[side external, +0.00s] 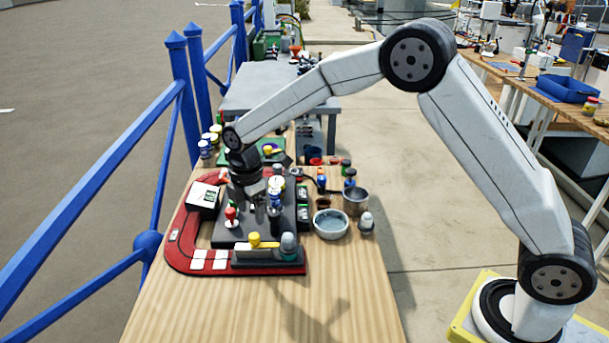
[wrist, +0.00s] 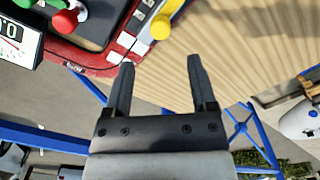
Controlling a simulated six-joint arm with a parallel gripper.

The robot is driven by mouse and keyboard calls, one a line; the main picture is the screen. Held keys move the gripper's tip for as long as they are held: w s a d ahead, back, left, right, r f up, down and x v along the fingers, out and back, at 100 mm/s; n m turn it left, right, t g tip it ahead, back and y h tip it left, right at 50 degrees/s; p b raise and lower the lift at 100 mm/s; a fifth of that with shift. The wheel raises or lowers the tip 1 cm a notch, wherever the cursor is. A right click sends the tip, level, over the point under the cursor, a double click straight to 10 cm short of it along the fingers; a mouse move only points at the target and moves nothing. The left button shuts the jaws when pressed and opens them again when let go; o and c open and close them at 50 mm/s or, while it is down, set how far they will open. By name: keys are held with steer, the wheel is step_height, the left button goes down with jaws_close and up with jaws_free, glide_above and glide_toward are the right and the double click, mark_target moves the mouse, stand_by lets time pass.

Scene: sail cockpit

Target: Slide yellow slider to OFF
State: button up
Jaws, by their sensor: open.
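The yellow slider (side external: 256,241) is a bright knob on a dark strip at the front of the red-framed control panel (side external: 182,262). An OFF label cannot be read.
A red knob (side external: 232,214) and a white gauge box (side external: 203,200) are left of my gripper. A grey-blue bowl (side external: 331,225) and a metal cup (side external: 355,203) stand at the right. A blue railing (side external: 110,170) runs along the left. The front wooden table (side external: 250,315) is clear.

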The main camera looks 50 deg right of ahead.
mark_target(254, 235)
steer(key=shift+f, duration=3.6)
jaws_close()
